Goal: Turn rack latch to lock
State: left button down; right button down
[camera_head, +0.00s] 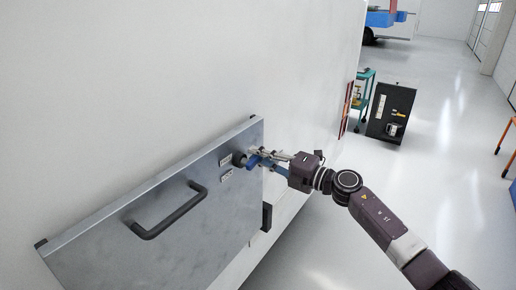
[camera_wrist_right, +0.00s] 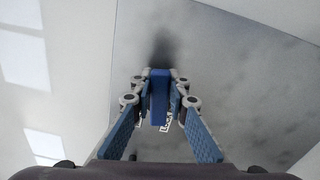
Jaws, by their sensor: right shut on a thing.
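The rack latch (camera_head: 254,161) is a small blue handle at the upper right corner of a grey metal rack panel (camera_head: 105,232). My right gripper (camera_head: 268,160) reaches it from the right in the head view and is shut on it. In the right wrist view, the blue latch (camera_wrist_right: 159,97) stands between the two fingers of my right gripper (camera_wrist_right: 159,88), with pads close on both sides. A small label, partly hidden, shows just below it and seems to read LOCK. My left gripper is not in view.
A dark bar handle (camera_head: 165,218) sticks out from the panel. A white wall (camera_head: 150,80) rises behind it. A black cabinet (camera_head: 390,113) and a teal cart (camera_head: 361,98) stand farther back. The floor to the right is mostly clear.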

jog(key=shift+f+m+p, duration=0.35)
jog(key=shift+m+p, duration=0.2)
jog(key=shift+m, duration=0.45)
jog(key=c, duration=1.8)
grip_release()
jog(key=shift+d, duration=0.1)
jog(key=shift+c, duration=0.2)
jog(key=shift+s+d+f, duration=0.1)
jog(key=shift+s+d, duration=0.1)
jog(key=shift+d, duration=0.1)
jog(key=v, duration=1.1)
jog(key=shift+d, duration=0.1)
